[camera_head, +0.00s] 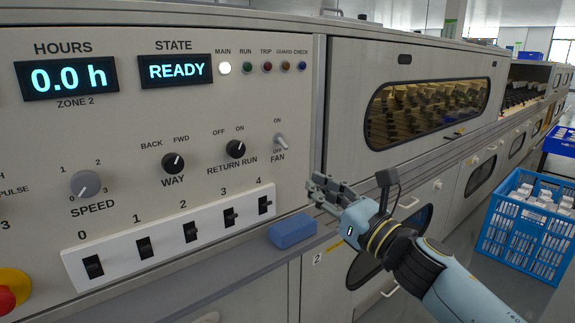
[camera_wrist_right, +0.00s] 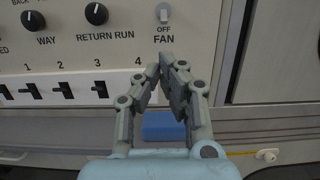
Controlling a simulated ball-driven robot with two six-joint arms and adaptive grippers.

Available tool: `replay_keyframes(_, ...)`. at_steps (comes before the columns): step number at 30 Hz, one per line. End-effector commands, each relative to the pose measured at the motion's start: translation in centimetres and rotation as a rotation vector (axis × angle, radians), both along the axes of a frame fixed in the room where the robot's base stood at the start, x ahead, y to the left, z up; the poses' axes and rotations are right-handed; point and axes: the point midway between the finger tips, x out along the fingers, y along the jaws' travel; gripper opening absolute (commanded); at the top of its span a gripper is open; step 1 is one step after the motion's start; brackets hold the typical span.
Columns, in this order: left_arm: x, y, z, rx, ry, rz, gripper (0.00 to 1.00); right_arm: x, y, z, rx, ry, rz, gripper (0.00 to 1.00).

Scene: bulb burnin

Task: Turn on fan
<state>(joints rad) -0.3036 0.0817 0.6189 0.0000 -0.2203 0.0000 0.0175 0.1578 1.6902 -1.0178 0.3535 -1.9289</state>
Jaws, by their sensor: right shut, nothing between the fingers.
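The fan switch (camera_head: 281,142) is a small light toggle on the control panel, with ON printed above it and OFF below. Which way its lever is set is hard to tell. It also shows at the top of the right wrist view (camera_wrist_right: 163,13), above the word FAN. My right gripper (camera_head: 318,190) is shut and empty, below and to the right of the switch in the head view, apart from it. In the wrist view its fingertips (camera_wrist_right: 166,66) meet below the FAN label. My left gripper is not in view.
The return run knob (camera_head: 236,149) is left of the switch, above a row of rocker switches (camera_head: 190,231). A blue block (camera_head: 292,230) lies on the ledge below. A red button (camera_head: 6,299) is at lower left. A blue crate (camera_head: 530,225) stands at right.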

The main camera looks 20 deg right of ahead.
Motion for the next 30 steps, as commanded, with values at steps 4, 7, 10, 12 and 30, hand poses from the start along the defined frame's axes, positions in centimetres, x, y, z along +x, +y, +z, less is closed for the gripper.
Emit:
replay_keyframes(4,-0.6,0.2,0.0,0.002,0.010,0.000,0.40,0.0,0.0,-0.1,0.002,0.002,-0.001,0.00)
replay_keyframes(7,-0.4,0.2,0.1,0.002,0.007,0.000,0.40,0.3,0.1,0.0,0.003,0.002,-0.001,0.00)
replay_keyframes(10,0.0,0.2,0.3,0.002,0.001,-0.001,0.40,1.1,0.4,0.3,0.003,0.000,-0.001,0.00)
replay_keyframes(12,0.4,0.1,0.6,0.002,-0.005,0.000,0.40,2.1,0.7,0.6,0.006,0.000,-0.002,0.00)
replay_keyframes(30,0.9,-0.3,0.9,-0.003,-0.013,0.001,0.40,9.2,3.3,1.8,0.003,0.002,-0.001,0.00)
